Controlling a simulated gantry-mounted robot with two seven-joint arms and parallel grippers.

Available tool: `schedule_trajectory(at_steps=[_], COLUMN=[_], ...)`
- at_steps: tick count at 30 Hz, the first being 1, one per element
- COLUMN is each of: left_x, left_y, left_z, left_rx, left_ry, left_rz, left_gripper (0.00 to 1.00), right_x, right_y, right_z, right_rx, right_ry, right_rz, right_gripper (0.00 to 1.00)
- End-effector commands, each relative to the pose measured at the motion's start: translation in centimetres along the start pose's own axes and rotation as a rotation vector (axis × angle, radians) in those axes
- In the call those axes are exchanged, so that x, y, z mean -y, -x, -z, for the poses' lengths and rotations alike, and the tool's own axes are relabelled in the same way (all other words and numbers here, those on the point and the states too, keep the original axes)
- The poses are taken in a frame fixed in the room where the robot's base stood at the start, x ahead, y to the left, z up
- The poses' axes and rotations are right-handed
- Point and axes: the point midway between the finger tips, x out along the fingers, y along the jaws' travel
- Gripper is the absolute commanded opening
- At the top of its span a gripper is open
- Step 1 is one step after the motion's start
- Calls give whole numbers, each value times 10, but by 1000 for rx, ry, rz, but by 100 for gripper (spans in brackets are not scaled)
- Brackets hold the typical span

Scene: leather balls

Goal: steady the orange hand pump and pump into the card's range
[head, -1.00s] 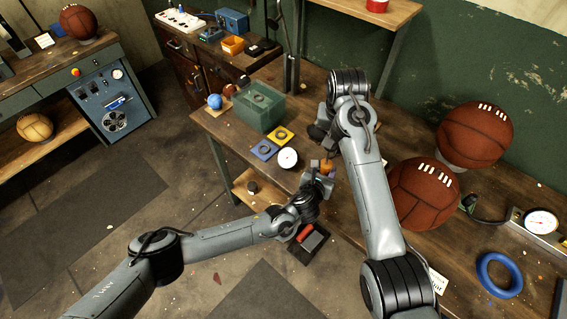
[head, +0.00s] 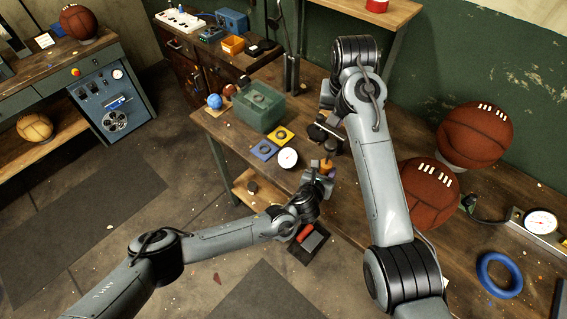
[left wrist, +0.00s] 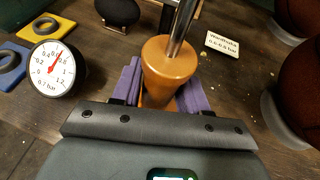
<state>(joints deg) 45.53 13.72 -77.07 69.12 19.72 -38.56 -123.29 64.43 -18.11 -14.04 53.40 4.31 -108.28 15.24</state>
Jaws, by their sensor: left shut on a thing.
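The orange hand pump (head: 327,167) stands at the bench's front edge. My left gripper (head: 322,178) is shut around its body, and purple finger pads flank the orange body (left wrist: 168,72) in the left wrist view. A silver rod (left wrist: 182,22) rises from the pump's top. My right gripper (head: 326,98) is above the pump, partly hidden by its own arm; its jaws are unclear. The white round gauge (head: 287,158) is left of the pump. In the left wrist view its red needle (left wrist: 56,60) points between 0.6 and 0.8. A white card (left wrist: 223,43) lies right of the pump, its small print unclear.
Two brown leather balls (head: 475,135) (head: 428,192) stand on the bench at right, near a blue ring (head: 499,275) and another gauge (head: 540,223). A green box (head: 258,107) and blue and yellow pads (head: 264,150) (head: 282,136) are left of the pump.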

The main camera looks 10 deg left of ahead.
Motion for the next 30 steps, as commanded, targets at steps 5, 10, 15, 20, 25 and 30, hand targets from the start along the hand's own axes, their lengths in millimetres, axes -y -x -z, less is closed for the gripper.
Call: schedule_trajectory(at_steps=[5,10,15,20,25,30], left_x=[1,1,1,0,0,-1], left_y=[0,0,0,0,0,7], left_z=[0,0,0,0,0,0], left_rx=[0,0,0,0,0,0], left_ry=[0,0,0,0,0,0], left_rz=[1,1,1,1,0,-1], left_gripper=[0,0,68,73,73,73], right_x=[0,0,0,0,0,0], right_y=[5,5,5,4,4,4], right_z=[1,1,1,1,1,1], right_rx=[0,0,0,0,0,0], right_ry=[0,0,0,0,0,0], right_rz=[0,0,0,0,0,0], right_gripper=[0,0,0,0,0,0])
